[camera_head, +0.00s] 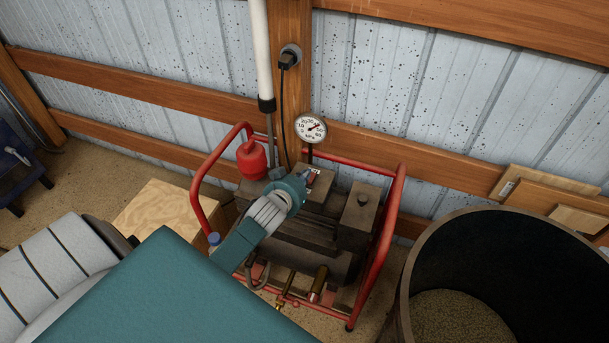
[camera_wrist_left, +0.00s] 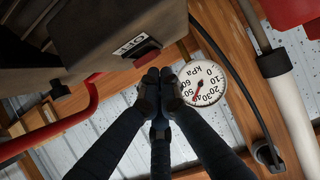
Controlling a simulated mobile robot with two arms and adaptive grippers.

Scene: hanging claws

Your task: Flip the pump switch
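The pump (camera_head: 325,225) is a dark grey unit inside a red tubular frame against the wall. In the left wrist view, its red switch (camera_wrist_left: 147,55) sits beside a small white label (camera_wrist_left: 131,45) on the dark housing. My left gripper (camera_wrist_left: 158,76) has its dark fingertips together, with nothing visible between them. The tips are just below the switch in that view; I cannot tell if they touch it. In the head view my teal left wrist (camera_head: 288,191) is over the pump and hides much of the fingers. My right gripper is not in view.
A round pressure gauge (camera_head: 311,128) stands behind the pump and shows close to my left fingers in the wrist view (camera_wrist_left: 203,83). A white pipe (camera_head: 257,45) and red canister (camera_head: 251,160) are at its left. A large dark barrel (camera_head: 408,290) stands at the right.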

